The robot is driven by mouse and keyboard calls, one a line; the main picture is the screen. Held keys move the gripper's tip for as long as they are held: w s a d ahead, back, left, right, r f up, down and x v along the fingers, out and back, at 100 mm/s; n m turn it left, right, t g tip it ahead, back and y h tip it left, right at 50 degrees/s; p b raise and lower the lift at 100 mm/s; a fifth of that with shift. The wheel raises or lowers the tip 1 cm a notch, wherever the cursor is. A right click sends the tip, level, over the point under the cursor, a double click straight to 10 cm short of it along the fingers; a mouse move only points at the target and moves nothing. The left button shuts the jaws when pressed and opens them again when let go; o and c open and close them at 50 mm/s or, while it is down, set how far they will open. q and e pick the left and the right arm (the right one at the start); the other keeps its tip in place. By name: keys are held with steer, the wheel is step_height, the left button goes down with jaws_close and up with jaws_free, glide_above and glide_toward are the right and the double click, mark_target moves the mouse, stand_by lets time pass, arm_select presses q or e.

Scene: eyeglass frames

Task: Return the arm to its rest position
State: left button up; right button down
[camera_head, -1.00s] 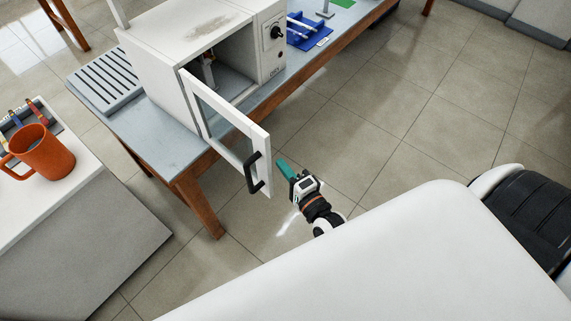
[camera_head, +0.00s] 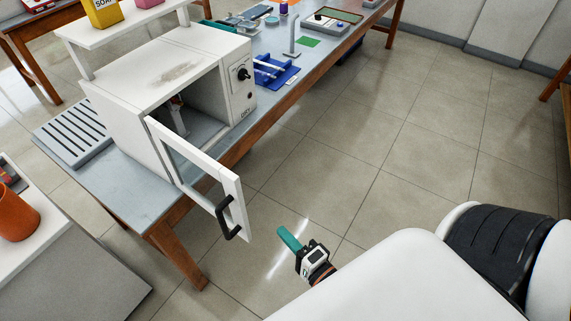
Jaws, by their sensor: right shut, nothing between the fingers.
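My right gripper (camera_head: 289,239) shows at the lower middle of the head view, with teal fingers closed together and nothing between them. It hangs in the air over the tiled floor, to the right of the open oven door and apart from it. Part of its arm is hidden behind my own white body. My left gripper is not in the view.
A white oven (camera_head: 165,75) stands on the bench (camera_head: 125,190), its door (camera_head: 205,180) swung open with a black handle (camera_head: 230,218) near my gripper. An orange mug (camera_head: 17,215) stands at the left edge. The floor (camera_head: 400,150) on the right is clear.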

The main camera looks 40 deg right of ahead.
steer(key=shift+d, duration=0.15)
steer(key=s+f+n+g, duration=0.3)
steer(key=f+n+g, duration=0.15)
steer(key=f, duration=0.85)
steer(key=s+f+n+g, duration=0.4)
steer(key=f+n, duration=0.1)
steer(key=f, duration=0.8)
steer(key=s+d+f+n+g+h, duration=0.1)
steer(key=s+d+f+n+g, duration=0.1)
steer(key=s+f+n+g, duration=0.6)
steer(key=s+f+n, duration=0.2)
steer(key=s+f, duration=0.5)
steer(key=s, duration=0.4)
steer(key=shift+d+f+h, duration=0.15)
steer(key=shift+d+h, duration=0.1)
steer(key=shift+h, duration=0.05)
